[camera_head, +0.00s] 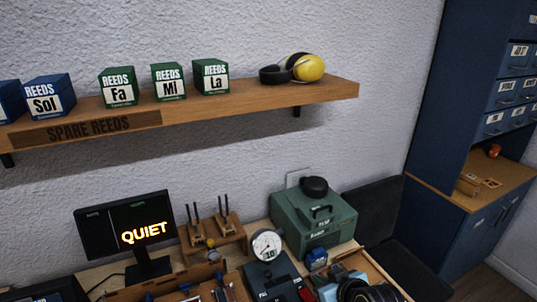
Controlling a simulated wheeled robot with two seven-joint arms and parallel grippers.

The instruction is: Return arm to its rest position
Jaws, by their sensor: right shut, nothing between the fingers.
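My left gripper is not in view. Most of my right arm is out of the frame.
A wooden shelf (200,113) holds reed boxes and yellow ear muffs (308,68). Below stand a monitor (127,229) reading QUIET, a tool rack (213,241), a round gauge (267,245) and a green case (313,224). A blue cabinet (440,110) stands at the right.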

